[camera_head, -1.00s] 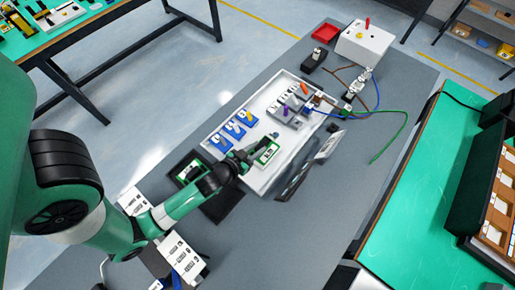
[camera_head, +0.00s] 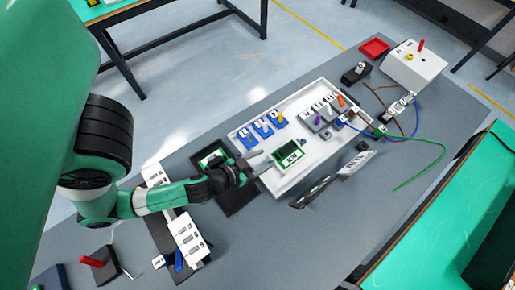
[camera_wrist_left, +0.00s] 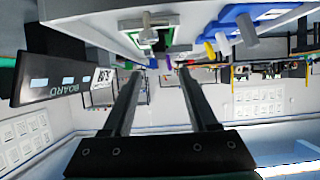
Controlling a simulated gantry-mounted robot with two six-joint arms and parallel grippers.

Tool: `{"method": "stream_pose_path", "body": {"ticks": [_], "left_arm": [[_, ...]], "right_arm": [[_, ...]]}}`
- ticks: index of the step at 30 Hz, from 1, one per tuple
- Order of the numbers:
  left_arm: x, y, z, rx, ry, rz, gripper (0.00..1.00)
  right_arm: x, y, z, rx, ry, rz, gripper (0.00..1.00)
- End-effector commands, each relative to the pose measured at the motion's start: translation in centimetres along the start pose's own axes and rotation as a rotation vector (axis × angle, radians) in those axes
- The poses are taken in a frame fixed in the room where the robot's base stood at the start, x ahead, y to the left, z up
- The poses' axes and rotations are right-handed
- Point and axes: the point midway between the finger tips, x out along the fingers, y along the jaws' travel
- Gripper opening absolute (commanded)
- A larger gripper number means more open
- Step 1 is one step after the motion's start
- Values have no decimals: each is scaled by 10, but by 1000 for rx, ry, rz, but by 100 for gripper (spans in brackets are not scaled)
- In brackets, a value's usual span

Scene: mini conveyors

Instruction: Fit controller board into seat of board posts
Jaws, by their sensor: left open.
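The controller board (camera_head: 289,153), green with a dark block and white parts, lies at the near left end of the white tray in the head view. A green edge (camera_wrist_left: 160,40) shows at the top of the left wrist view, probably the same board. The board posts cannot be made out, so I cannot tell whether the board sits in their seat. My left gripper (camera_head: 258,165) is just left of the board, with its fingers open and apart from it. The two fingers (camera_wrist_left: 160,75) have nothing between them in the wrist view. My right gripper is not in view.
The white tray (camera_head: 262,179) also holds blue and grey modules (camera_head: 262,127). A dark sign lettered BOARD (camera_wrist_left: 50,85) stands close by. A black holder (camera_head: 210,157) lies left of the tray. A green cable (camera_head: 437,163) and a white box (camera_head: 414,66) are to the right.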

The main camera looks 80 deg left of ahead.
Motion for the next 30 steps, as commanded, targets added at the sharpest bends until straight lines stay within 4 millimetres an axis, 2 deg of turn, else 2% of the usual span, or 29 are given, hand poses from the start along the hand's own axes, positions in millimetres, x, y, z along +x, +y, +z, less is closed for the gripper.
{"method": "stream_pose_path", "body": {"ticks": [3,9,23,26,29,30], "left_arm": [[-15,3,4,8,-8,8,59],[-28,1,1,1,-1,2,59],[-27,3,-3,-6,7,4,59],[-14,21,-25,-33,49,33,59],[6,58,-76,-80,139,99,59],[13,74,-102,-100,182,132,59]], "right_arm": [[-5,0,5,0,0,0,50],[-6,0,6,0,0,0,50],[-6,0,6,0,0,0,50],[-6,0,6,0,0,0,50],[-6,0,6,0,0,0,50],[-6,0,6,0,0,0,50]]}}
